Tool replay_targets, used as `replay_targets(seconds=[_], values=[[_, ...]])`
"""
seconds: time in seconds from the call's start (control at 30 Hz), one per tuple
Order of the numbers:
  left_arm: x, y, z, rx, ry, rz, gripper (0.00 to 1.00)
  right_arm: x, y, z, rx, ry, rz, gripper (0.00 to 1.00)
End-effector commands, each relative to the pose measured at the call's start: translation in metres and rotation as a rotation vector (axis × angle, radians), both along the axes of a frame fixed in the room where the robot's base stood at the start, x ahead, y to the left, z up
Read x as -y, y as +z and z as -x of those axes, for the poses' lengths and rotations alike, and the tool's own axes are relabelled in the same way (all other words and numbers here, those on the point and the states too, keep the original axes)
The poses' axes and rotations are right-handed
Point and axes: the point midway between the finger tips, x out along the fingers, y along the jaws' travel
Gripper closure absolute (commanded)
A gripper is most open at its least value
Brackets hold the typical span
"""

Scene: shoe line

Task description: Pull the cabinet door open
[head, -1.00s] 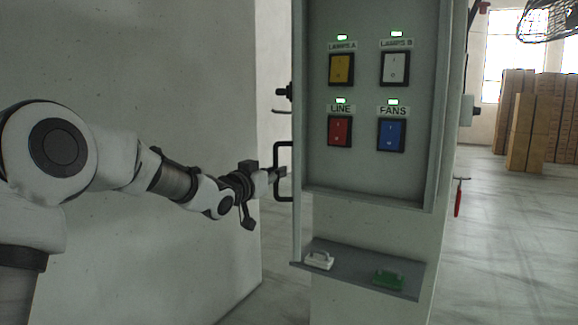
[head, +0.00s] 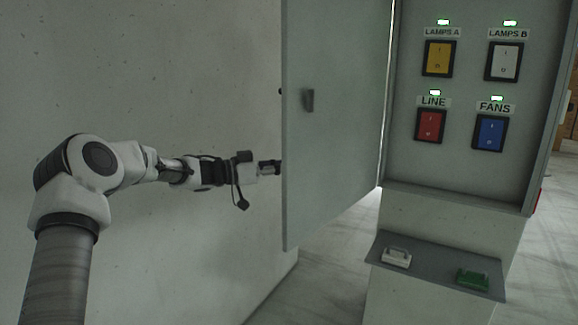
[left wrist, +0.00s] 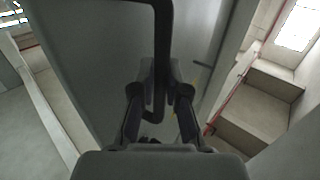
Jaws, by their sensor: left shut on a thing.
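The cabinet door (head: 335,150) stands open to the left of the cabinet (head: 455,165) in the head view, its inner face and a small dark latch (head: 308,100) showing. My left gripper (head: 270,167) reaches the door's free edge from the left, its tips partly hidden behind the door. In the left wrist view the black bar handle (left wrist: 162,50) runs down between the fingers of my left gripper (left wrist: 160,100), which are shut on it. The door's grey outer face (left wrist: 100,60) lies behind the handle. My right gripper is not in view.
Inside the cabinet are yellow (head: 438,58), white (head: 504,61), red (head: 430,125) and blue (head: 489,133) switches under lit green lamps. A shelf (head: 435,270) below holds a white piece (head: 396,257) and a green piece (head: 472,279). A pale wall (head: 150,70) stands left behind my arm.

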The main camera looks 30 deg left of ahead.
Motion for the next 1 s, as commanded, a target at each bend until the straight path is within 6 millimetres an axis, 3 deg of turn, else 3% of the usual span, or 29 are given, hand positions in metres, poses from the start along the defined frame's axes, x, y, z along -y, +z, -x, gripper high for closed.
replay_targets(seconds=[0.6, 0.63, 0.7, 1.0], values=[[-0.0097, 0.0045, -0.0056, 0.005, -0.041, 0.001, 1.00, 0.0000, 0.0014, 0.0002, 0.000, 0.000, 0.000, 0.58], [-0.0097, 0.0046, -0.0056, 0.005, -0.041, 0.001, 0.80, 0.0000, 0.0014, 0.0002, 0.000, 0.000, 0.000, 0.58], [-0.0096, 0.0042, -0.0055, 0.005, -0.041, 0.001, 0.61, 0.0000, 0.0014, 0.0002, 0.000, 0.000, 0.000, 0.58], [-0.0101, 0.0022, -0.0051, 0.003, -0.041, 0.001, 0.61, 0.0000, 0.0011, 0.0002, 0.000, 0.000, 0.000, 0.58]])
